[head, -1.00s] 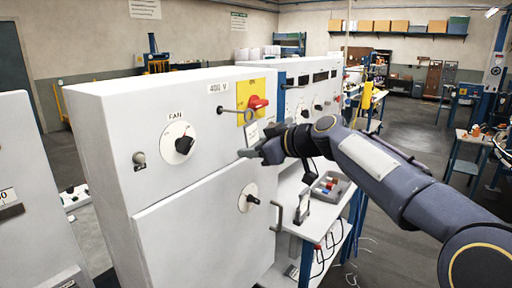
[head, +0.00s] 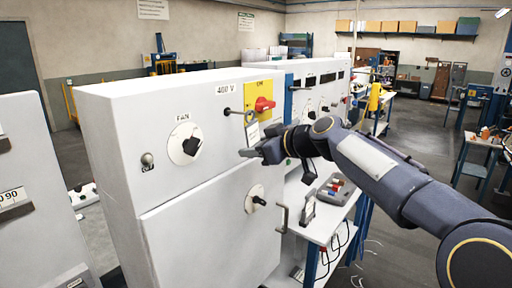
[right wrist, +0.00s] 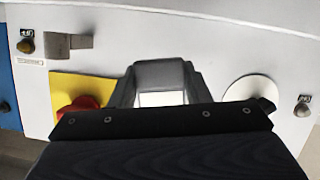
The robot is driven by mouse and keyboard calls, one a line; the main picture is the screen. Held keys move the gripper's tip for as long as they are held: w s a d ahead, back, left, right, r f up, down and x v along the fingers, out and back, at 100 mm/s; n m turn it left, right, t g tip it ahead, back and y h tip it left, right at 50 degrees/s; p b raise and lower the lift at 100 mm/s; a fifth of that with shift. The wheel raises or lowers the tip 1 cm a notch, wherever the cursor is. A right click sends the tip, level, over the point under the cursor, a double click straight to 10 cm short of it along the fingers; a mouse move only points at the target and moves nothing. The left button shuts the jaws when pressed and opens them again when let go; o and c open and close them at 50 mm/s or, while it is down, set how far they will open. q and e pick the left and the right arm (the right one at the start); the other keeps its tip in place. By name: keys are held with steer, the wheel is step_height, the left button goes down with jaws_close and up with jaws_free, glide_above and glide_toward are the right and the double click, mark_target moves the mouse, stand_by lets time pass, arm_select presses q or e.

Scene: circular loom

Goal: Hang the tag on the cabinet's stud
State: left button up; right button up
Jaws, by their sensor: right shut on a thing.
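The tag (head: 253,135) is a pale plate with a ring at its top. My right gripper (head: 250,153) is shut on its lower part and holds it upright in front of the grey cabinet (head: 211,215). The stud (head: 230,111) is a thin dark pin on the cabinet's upper front, below the 400 V label. The ring appears close to the stud's outer end; I cannot tell whether it is around it. In the right wrist view, a white patch, likely the tag (right wrist: 161,99), shows between the fingers (right wrist: 160,82); the stud is hidden there. My left gripper is out of view.
A red rotary switch (head: 264,104) on a yellow plate (head: 251,90) sits right behind the tag. The FAN knob (head: 185,144) is left of it, and a lower knob (head: 256,199) and a handle (head: 282,218) are below.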

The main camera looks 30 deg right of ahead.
steer(key=shift+w+a, duration=0.1)
steer(key=shift+w, duration=0.1)
steer(key=shift+f+b, duration=0.35)
steer(key=shift+b, duration=0.1)
stand_by(0.4)
steer(key=o, duration=1.1)
steer(key=shift+o, duration=0.2)
steer(key=shift+r, duration=0.1)
steer(key=b+v, duration=0.3)
steer(key=v, duration=0.6)
steer(key=shift+f, duration=0.3)
